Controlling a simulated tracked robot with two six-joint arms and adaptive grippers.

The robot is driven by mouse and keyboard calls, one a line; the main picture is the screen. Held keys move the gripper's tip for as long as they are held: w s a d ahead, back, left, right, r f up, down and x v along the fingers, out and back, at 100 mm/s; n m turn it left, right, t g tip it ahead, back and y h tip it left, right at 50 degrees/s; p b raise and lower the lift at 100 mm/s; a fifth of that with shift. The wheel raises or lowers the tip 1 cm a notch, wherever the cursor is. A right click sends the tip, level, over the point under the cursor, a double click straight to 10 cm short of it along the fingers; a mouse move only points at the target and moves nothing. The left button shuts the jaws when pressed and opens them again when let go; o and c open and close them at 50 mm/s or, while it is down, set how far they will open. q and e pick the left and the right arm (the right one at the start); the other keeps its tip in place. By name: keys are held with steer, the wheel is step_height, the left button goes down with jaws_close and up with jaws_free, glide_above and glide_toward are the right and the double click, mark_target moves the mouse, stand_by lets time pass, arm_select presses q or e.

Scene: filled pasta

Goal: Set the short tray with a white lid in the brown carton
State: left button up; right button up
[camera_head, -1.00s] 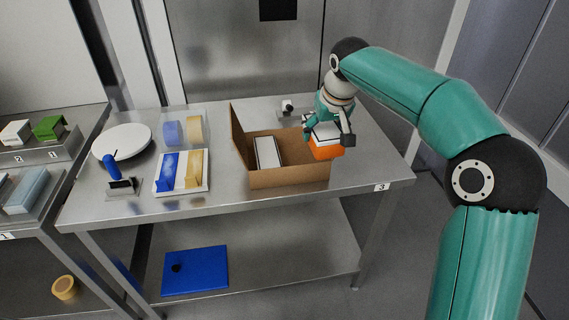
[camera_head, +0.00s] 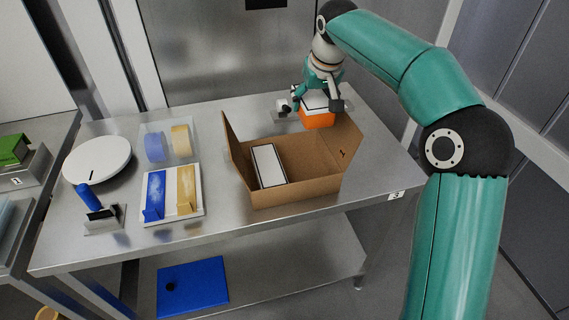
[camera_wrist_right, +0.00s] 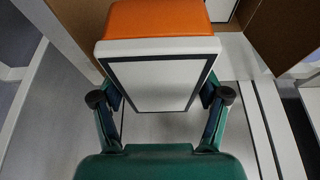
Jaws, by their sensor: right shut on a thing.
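An orange tray (camera_head: 318,120) with a white, dark-edged lid (camera_head: 315,102) is held in my right gripper (camera_head: 319,101). In the right wrist view the orange side (camera_wrist_right: 158,19) and the white lid (camera_wrist_right: 155,82) lie between the two fingers. The brown carton (camera_head: 300,192) stands open on the steel table, flaps up at left and right. The held tray is beyond the carton's far right side, outside it; I cannot tell its exact height. A longer white-lidded tray (camera_head: 268,165) lies in the carton's left part; the right part is empty. My left gripper is out of view.
A small metal device (camera_head: 284,106) stands behind the carton.

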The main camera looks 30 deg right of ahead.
step_height(320, 180, down, 14)
steer(key=shift+w+a+f+b, duration=0.15)
steer(key=shift+f+b, duration=0.1)
steer(key=shift+b, duration=0.25)
steer(key=shift+f, duration=2.55)
steer(key=shift+f, duration=0.1)
steer(key=o, duration=1)
steer(key=v, duration=1.2)
steer(key=shift+b, duration=0.35)
